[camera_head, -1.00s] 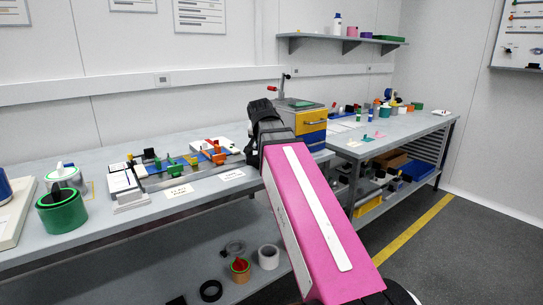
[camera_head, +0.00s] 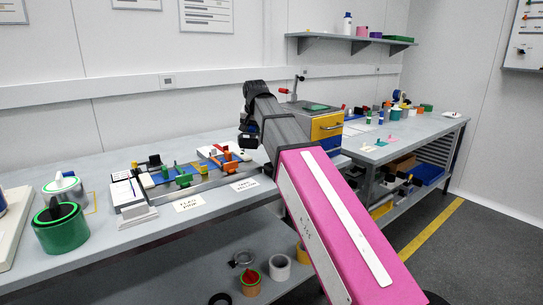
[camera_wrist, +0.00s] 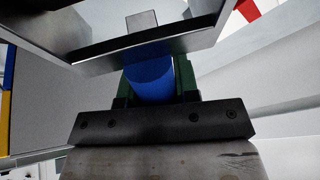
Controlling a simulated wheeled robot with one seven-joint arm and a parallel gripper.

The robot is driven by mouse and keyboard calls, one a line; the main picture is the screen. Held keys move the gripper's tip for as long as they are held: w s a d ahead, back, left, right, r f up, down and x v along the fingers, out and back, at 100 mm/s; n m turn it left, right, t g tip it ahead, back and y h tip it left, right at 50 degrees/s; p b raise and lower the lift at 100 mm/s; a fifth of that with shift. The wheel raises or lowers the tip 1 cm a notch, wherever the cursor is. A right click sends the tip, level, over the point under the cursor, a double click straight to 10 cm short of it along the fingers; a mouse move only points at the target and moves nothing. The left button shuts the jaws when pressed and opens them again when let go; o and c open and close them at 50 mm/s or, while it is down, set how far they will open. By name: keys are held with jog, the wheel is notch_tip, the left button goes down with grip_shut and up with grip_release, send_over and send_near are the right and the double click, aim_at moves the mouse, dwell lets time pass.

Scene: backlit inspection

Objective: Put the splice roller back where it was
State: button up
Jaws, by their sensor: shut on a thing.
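My gripper (camera_head: 248,139) is over the far side of the long bench, left of the drawer cabinet. In the wrist view its green fingers stand on both sides of a blue rounded piece (camera_wrist: 150,84) and are shut on it. I take this piece to be the splice roller; its far end is hidden behind a grey, dark-edged part that I cannot identify. In the head view my wrist hides most of the held piece. I cannot tell whether it touches anything below.
A fixture with green and orange clamps (camera_head: 184,180) lies left of my gripper. A cabinet with yellow and blue drawers (camera_head: 327,127) stands close on the right. Label cards (camera_head: 190,203) lie at the front edge. Green-rimmed rolls (camera_head: 60,228) stand at left.

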jog(key=w+d+f, duration=0.6)
jog(key=w+d, duration=0.1)
jog(key=shift+w, duration=0.15)
jog(key=shift+f, duration=2.05)
jog(key=shift+f, duration=0.1)
jog(key=o, duration=0.9)
jog(key=shift+o, duration=0.2)
jog(key=v, duration=1.2)
